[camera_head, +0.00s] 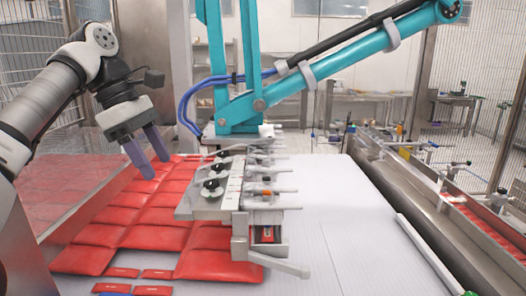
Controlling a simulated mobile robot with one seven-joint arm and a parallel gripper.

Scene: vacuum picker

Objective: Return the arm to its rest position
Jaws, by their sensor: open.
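My gripper (147,157) is at the left, at the end of my grey and black arm. Its two blue-grey fingers point down and stand apart with nothing between them. They hang over the left part of the red packs (155,236). I cannot tell whether the fingertips touch the packs. My arm comes in from the left edge, bends at a high joint, and tilts down to the gripper.
A teal picker arm (330,68) carries a metal vacuum head (240,190) over the packs, right of my gripper. The white belt (345,225) is clear to its right. A metal side rail (400,170) borders the belt. Small red packets (122,272) lie in front.

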